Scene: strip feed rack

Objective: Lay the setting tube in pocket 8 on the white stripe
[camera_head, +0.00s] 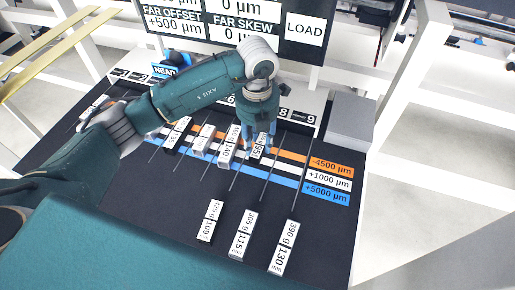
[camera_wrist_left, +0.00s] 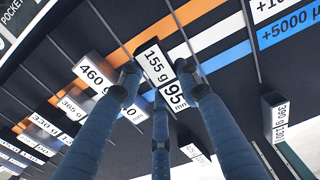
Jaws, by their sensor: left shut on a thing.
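My left gripper (camera_head: 261,150) points down over the right part of the dark rack and is shut on a block-shaped tube (camera_wrist_left: 165,83) labelled 155 g and 95 mm. Its label also shows between the fingers in the head view (camera_head: 259,147). The tube lies across the line of the white stripe (camera_head: 291,160), close to the orange stripe (camera_head: 290,153). The fingers hide part of it, and I cannot tell whether it touches the rack. The numbers 8 and 9 (camera_head: 305,118) show behind the gripper; the pocket under the tube is hard to confirm. My right gripper is out of view.
A tube labelled 460 g and 140 (camera_head: 229,146) stands close left of the gripper, with several more further left. Three tubes, including one marked 130 (camera_head: 284,248), lie nearer me. Thin dividers separate the pockets. A grey box (camera_head: 351,118) stands at the back right.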

